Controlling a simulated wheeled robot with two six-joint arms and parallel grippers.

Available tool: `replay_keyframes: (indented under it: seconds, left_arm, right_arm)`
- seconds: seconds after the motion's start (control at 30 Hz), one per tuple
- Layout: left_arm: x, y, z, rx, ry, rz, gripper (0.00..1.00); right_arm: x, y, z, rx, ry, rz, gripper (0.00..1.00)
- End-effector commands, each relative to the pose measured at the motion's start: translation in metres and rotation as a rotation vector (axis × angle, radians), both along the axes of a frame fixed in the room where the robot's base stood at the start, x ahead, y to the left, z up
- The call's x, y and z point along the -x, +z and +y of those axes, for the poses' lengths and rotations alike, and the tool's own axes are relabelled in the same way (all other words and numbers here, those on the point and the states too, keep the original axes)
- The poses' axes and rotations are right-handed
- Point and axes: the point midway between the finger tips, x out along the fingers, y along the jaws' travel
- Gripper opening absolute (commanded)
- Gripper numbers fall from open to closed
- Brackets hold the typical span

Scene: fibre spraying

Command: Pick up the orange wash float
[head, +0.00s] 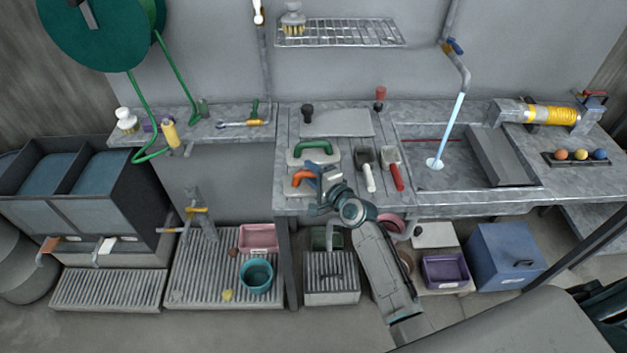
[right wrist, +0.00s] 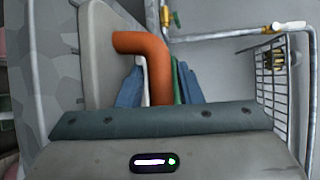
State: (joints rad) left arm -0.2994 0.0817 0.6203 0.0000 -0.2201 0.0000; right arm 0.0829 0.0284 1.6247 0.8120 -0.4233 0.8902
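The orange wash float (head: 301,178) has an orange bent handle on a pale flat plate and is at the front left of the bench's middle section. My right gripper (head: 316,170) is at the right end of its handle and hides part of it. In the right wrist view, the orange handle (right wrist: 158,70) runs down between the two blue fingers (right wrist: 160,82), one close on each side. I cannot tell whether the fingers press on it, nor whether the float touches the bench. My left gripper is out of view.
A green-handled float (head: 313,150) lies just behind. A white-handled tool (head: 368,176) and a red-handled tool (head: 396,175) lie close on the right. A sink with a running tap (head: 452,130) is farther right. A wire shelf (head: 342,32) hangs above.

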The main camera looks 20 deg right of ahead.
Motion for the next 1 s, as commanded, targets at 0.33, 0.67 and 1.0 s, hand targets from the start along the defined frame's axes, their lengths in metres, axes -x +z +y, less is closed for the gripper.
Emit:
replay_keyframes:
  seconds: [0.33,0.67,1.0]
  left_arm:
    - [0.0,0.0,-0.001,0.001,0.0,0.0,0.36]
    - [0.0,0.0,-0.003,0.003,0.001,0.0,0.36]
    - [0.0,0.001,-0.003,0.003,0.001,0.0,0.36]
  right_arm:
    - [-0.004,-0.001,0.001,0.0,0.0,0.0,0.21]
    - [-0.004,-0.001,0.001,0.0,0.0,0.0,0.0]
    - [-0.004,0.021,0.001,0.002,0.0,-0.005,0.0]
